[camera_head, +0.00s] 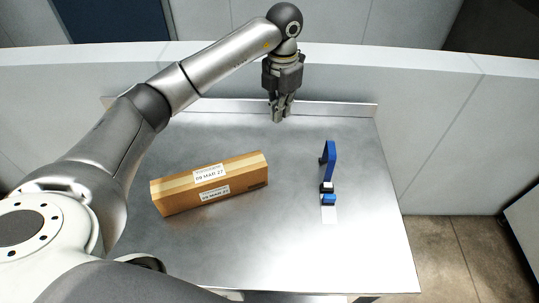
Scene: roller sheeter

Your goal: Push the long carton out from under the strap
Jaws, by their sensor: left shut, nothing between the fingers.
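The long carton (210,183) is a brown box with a tape stripe and white date labels. It lies slightly slanted on the left half of the metal table, and no strap lies across it. A blue strap or band (329,161) stands upright on the table to the right of the carton, with a blue block and a white strip at its near end. The carton and the blue piece are clearly apart. My left gripper (278,115) is shut and empty, above the table's back edge, beyond the carton and the blue piece. My right gripper does not show.
The metal table (300,255) has a raised lip (340,109) along its back edge. A pale wall panel (430,120) stands behind it. The table is bare between the carton and the blue piece and along the front.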

